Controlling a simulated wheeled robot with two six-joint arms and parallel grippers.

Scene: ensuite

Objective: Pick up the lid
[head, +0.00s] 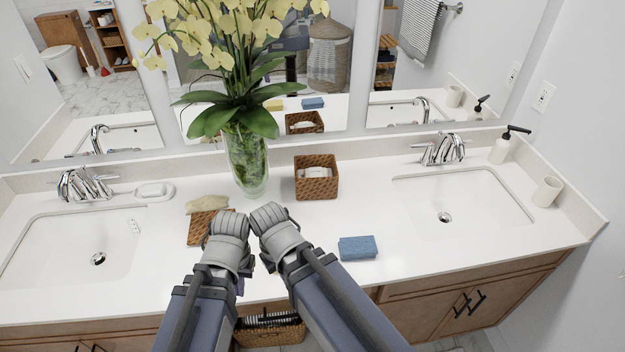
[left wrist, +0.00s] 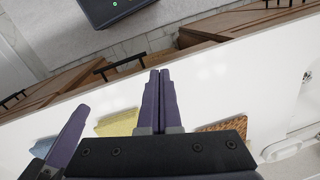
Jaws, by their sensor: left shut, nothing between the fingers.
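The lid (head: 199,229) is a flat brown woven square lying on the white counter, left of centre. A beige crumpled item lies at its back edge, and my left arm covers its right side. In the left wrist view the lid (left wrist: 228,125) shows partly behind the gripper mount. My left gripper (left wrist: 158,75) is shut and empty, its purple fingers together, right of the lid in the head view and apart from it. My right gripper's fingers are hidden in the head view by its own arm; a purple finger, probably its own, shows at the left wrist view's left edge.
An open woven box (head: 317,180) with white contents stands behind, beside a glass vase (head: 246,160) of yellow flowers. A blue folded cloth (head: 358,248) lies right, a yellow one (left wrist: 118,124) near my grippers. Sinks flank the counter. A basket (head: 270,332) stands below the front edge.

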